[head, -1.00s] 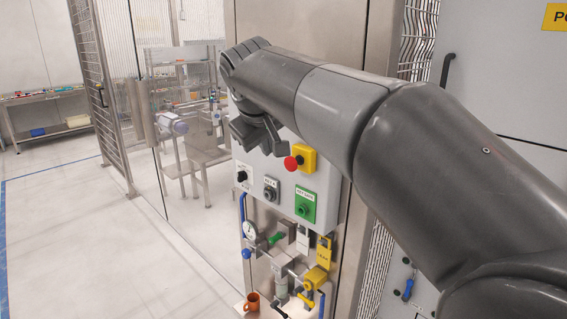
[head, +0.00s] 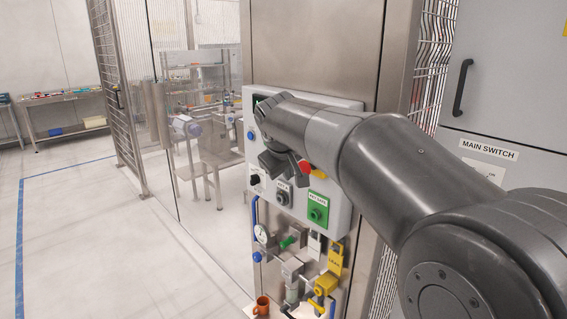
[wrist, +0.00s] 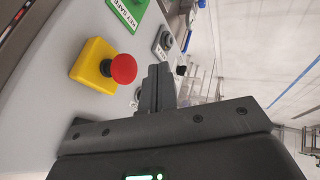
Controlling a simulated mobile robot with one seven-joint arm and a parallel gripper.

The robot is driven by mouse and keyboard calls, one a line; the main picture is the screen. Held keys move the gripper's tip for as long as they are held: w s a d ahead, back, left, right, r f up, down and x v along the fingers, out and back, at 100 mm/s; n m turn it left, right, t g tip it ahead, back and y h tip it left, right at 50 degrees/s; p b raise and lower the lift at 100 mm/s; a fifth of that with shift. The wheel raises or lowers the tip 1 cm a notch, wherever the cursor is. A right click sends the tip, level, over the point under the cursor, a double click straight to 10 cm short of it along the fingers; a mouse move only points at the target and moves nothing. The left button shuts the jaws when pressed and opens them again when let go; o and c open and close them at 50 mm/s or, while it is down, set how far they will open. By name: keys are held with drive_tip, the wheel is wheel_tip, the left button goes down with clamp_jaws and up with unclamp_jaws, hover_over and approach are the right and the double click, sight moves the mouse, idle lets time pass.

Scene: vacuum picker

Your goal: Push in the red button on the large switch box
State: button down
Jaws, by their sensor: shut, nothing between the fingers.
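The red button (wrist: 123,68) is a mushroom head on a yellow base (wrist: 98,66) on the light grey switch box (wrist: 50,115). In the head view the red button (head: 305,167) is partly hidden by my arm and gripper; the box (head: 338,192) is on a steel column. My gripper (head: 297,180) is in front of the box, just left of the button. In the wrist view my gripper (wrist: 158,72) has its fingers together and empty, to the right of the button. A gap shows between them there.
A green key-safe plate (head: 318,208) and black knobs (head: 284,198) are below the button. Under the box are pipes, a gauge (head: 262,234), a yellow tag (head: 335,258) and an orange mug (head: 262,305). A glass partition stands left; the floor (head: 100,230) is clear.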

drive_tip(key=shift+w+d+r, duration=0.15)
drive_tip(key=shift+w+d, duration=0.85)
drive_tip(key=shift+d, duration=0.15)
drive_tip(key=shift+w+d, duration=0.8)
drive_tip(key=shift+d, duration=0.15)
approach(305, 164)
drive_tip(key=s+a, duration=0.3)
drive_tip(key=a, duration=0.1)
drive_tip(key=shift+s+d+r, duration=0.1)
drive_tip(key=shift+s+d, duration=0.05)
drive_tip(key=shift+s, duration=0.1)
